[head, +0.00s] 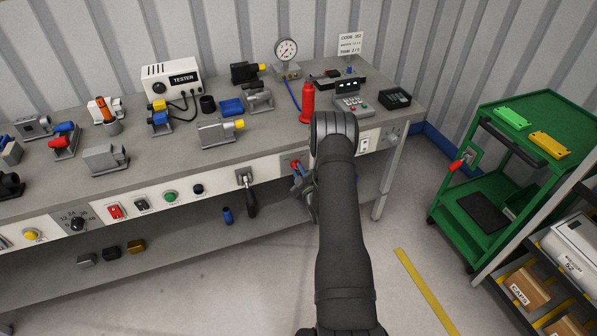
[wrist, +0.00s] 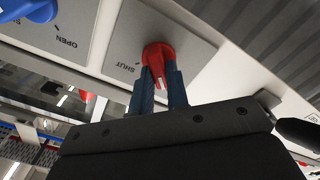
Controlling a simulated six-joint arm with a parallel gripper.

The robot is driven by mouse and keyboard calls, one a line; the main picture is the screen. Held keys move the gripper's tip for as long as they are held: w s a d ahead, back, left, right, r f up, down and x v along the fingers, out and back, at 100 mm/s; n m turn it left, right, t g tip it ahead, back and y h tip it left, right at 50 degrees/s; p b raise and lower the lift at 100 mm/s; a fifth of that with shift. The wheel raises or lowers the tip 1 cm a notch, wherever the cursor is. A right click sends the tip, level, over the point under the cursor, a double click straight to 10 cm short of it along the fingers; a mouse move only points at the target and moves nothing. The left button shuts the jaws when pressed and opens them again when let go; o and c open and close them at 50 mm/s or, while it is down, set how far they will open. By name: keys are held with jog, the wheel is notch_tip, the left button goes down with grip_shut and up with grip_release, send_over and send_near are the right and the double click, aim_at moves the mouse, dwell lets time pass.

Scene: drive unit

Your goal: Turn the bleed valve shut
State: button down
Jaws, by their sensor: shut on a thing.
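A red valve handle (wrist: 158,52) sits on a pale plate (wrist: 190,32) in the wrist view. The word SHUT is printed on the plate to the left of the handle. My gripper (wrist: 159,82) has one dark blue finger on each side of the handle and is shut on it. The handle's narrow end shows between the fingers. In the head view the red handle (head: 295,163) is on the bench's front panel, with my gripper (head: 298,179) just below it, partly hidden by my arm.
A blue handle (wrist: 28,9) on another plate, marked OPEN, is at the left of the wrist view. A black lever (head: 250,195) hangs from the front panel to the left. Clear floor lies in front.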

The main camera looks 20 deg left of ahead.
jog(key=shift+w+d+m, duration=0.15)
jog(key=shift+m, duration=4.15)
jog(key=shift+w+d+m, duration=0.1)
jog(key=shift+d+m, duration=0.05)
jog(key=shift+m, duration=4.45)
jog(key=c, duration=1.4)
grip_release()
